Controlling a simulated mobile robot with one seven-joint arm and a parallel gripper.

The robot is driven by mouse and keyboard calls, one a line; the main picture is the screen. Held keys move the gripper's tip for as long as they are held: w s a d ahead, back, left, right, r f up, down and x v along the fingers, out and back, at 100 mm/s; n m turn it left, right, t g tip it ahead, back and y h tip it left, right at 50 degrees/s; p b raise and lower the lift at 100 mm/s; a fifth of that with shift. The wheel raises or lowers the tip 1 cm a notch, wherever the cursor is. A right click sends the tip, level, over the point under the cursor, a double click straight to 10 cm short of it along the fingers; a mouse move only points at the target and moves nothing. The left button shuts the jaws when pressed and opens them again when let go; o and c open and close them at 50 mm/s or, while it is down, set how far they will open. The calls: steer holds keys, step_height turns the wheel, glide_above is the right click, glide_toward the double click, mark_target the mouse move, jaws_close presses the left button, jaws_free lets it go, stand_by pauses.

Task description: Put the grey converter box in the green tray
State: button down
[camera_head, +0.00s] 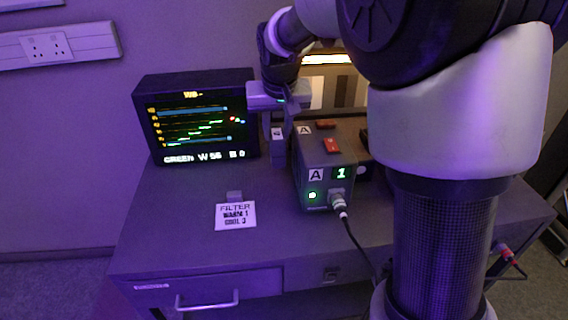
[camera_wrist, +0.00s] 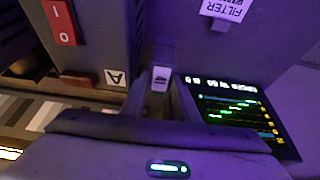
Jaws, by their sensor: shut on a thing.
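The grey converter box (camera_head: 278,150) is a small upright block with a white label, between the monitor and a larger grey unit marked A. In the wrist view the converter box (camera_wrist: 162,55) sits between my two fingers. My gripper (camera_head: 278,118) reaches down over its top and is shut on it; the fingers also show in the wrist view (camera_wrist: 160,98). I cannot tell whether the box still touches the desk. No green tray is visible in either view.
The larger unit (camera_head: 322,180) stands close on the right, with a cable plugged into its front. A lit monitor (camera_head: 200,118) stands on the left. A filter card (camera_head: 235,216) lies near the desk's front (camera_head: 150,235). My arm hides the desk's right side.

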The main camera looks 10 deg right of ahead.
mark_target(278, 158)
step_height(278, 158, down, 9)
steer(key=shift+r+b, duration=0.15)
steer(key=shift+b, duration=0.8)
steer(key=c, duration=1.7)
jaws_free()
steer(key=shift+f, duration=0.2)
steer(key=shift+o, duration=0.2)
steer(key=shift+r, duration=0.15)
